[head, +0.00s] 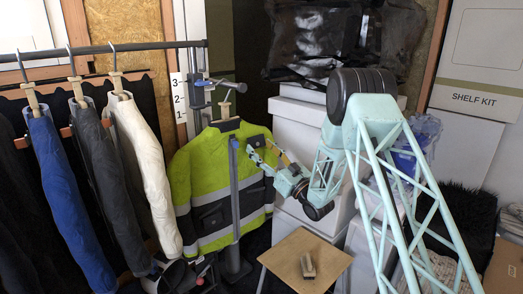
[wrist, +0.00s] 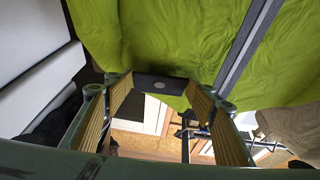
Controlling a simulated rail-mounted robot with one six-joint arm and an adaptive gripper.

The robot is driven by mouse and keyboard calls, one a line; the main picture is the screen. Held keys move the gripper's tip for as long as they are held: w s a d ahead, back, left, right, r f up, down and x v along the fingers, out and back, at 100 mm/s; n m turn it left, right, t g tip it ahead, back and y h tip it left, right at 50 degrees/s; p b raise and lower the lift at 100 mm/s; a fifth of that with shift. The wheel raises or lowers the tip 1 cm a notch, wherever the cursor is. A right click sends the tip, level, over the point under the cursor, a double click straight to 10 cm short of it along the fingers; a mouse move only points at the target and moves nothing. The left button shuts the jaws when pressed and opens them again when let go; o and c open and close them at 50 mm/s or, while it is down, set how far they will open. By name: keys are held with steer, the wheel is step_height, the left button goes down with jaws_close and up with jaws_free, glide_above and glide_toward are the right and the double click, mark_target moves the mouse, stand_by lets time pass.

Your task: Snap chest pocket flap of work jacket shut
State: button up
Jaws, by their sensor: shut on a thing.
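The work jacket (head: 208,176) is yellow-green with grey bands and hangs upright on a stand. Its dark chest pocket flap (head: 257,140) is at the upper right in the head view. My gripper (head: 266,157) is right at that chest area, reaching in from the right. In the wrist view the jacket cloth (wrist: 150,35) fills the top. The dark flap (wrist: 175,87), with a round pale snap, lies between the two fingers of my gripper (wrist: 162,92), which are shut on it. The mating snap half and the pocket behind the flap cannot be made out.
Blue, grey and cream garments (head: 150,165) hang on a rail (head: 130,46) at the left. A small wooden table (head: 290,268) with a brush (head: 307,265) stands below my arm. White boxes (head: 300,130) stand behind the jacket.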

steer(key=shift+f, duration=0.1)
stand_by(0.4)
steer(key=o, duration=0.9)
steer(key=shift+f, duration=0.1)
steer(key=shift+v, duration=5.9)
steer(key=shift+f, duration=0.2)
